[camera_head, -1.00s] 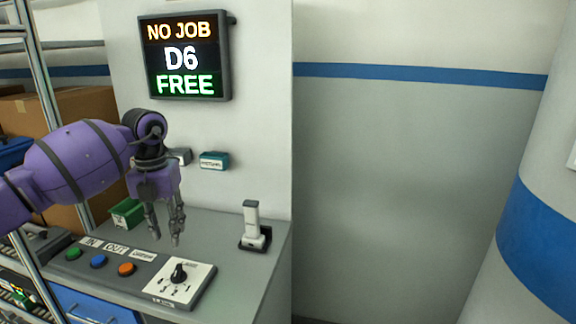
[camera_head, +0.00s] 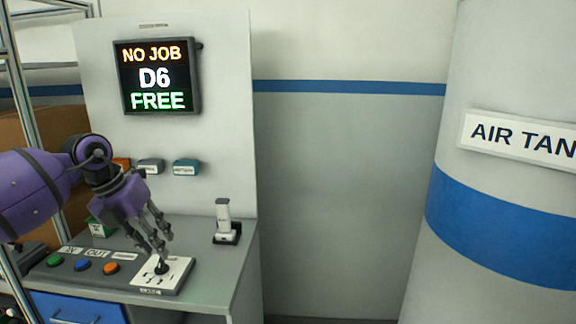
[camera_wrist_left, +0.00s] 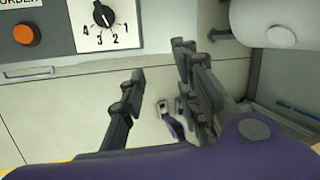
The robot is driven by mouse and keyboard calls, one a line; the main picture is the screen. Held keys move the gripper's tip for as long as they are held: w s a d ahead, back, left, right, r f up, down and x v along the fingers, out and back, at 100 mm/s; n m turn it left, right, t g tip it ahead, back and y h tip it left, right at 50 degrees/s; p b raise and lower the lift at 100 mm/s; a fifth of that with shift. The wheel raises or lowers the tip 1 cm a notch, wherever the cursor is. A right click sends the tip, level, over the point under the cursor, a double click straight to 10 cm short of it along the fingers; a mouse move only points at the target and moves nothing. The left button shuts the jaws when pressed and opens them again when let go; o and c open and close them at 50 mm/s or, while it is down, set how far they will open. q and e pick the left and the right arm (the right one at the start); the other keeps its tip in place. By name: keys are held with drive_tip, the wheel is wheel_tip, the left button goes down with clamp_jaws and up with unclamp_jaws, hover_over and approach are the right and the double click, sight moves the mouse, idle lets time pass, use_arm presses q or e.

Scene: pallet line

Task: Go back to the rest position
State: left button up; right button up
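My left gripper (camera_head: 160,246) is purple with grey fingers. There the knob (camera_wrist_left: 103,14) is beyond the fingertips, on a white panel marked with numbers, and is not touched.
The grey console (camera_head: 238,262) carries green, blue and orange buttons (camera_head: 111,268) and a grey-white upright device (camera_head: 223,222). A screen (camera_head: 156,77) reads NO JOB D6 FREE. A large air tank (camera_head: 500,85) stands at right. The wall between is clear.

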use_arm(q)
drive_tip(key=d+r+n+t+h, duration=0.25)
drive_tip(key=d+t+h, duration=0.25)
drive_tip(key=d+h, duration=1.4)
drive_tip(key=s+a+f+n+t+y+p, duration=0.15)
drive_tip(key=s+f+n+t+y, duration=0.3)
drive_tip(key=f+n+y, duration=0.6)
drive_tip(key=s+a+f+n+t+y+p, duration=0.1)
drive_tip(key=s+a+f+n+t+y, duration=0.15)
drive_tip(key=s+f+n+y, duration=0.7)
use_arm(e)
drive_tip(key=r, duration=0.2)
drive_tip(key=w+a+r+p, duration=0.1)
drive_tip(key=shift+r, duration=0.15)
drive_tip(key=shift+w, duration=0.1)
drive_tip(key=shift+c, duration=1.1)
use_arm(q)
drive_tip(key=s+a+f+n+g+y, duration=0.1)
drive_tip(key=s+a+f+n+g, duration=0.1)
drive_tip(key=s+f+n, duration=0.4)
drive_tip(key=s+a+f+n+g, duration=0.2)
drive_tip(key=s+f+n+g, duration=0.2)
drive_tip(key=s+f, duration=1.2)
drive_tip(key=s+n, duration=0.2)
drive_tip(key=s, duration=0.4)
drive_tip(key=shift+s+a+y, duration=0.15)
drive_tip(key=shift+s+y, duration=0.2)
drive_tip(key=shift+y, duration=0.05)
